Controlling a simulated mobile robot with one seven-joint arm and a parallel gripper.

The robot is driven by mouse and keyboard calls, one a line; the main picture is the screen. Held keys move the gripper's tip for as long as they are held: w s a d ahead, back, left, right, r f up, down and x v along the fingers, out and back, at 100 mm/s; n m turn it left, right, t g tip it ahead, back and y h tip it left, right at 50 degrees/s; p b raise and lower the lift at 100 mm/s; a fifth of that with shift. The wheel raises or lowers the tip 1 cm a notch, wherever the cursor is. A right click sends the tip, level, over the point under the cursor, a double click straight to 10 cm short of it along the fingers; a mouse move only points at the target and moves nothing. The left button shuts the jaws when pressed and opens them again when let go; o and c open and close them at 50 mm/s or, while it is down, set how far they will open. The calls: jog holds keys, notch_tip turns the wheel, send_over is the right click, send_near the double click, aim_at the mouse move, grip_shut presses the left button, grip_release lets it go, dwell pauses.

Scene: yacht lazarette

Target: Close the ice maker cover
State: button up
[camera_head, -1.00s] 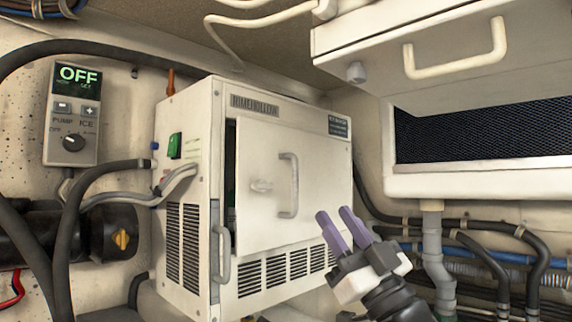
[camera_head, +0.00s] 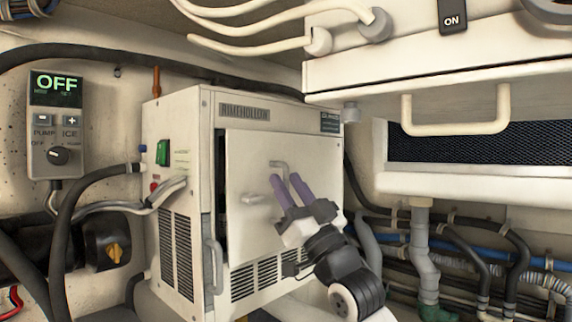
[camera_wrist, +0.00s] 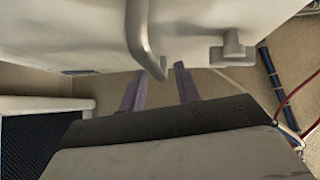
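The ice maker (camera_head: 175,240) is a cream box with side vents and a dark name plate. Its cover (camera_head: 245,155) is a flat cream panel standing slightly ajar, with a dark gap along its left edge. Nothing is gripped; contact is unclear.
A control box (camera_head: 57,125) reading OFF hangs on the left wall. A cabinet with a cream handle (camera_head: 455,110) overhangs at upper right. Hoses and pipes (camera_head: 425,255) run along the lower right, and a dark hose (camera_head: 80,190) passes left of the ice maker.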

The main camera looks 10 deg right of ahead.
jog(key=shift+x, duration=0.8)
jog(key=shift+c, duration=0.3)
grip_shut()
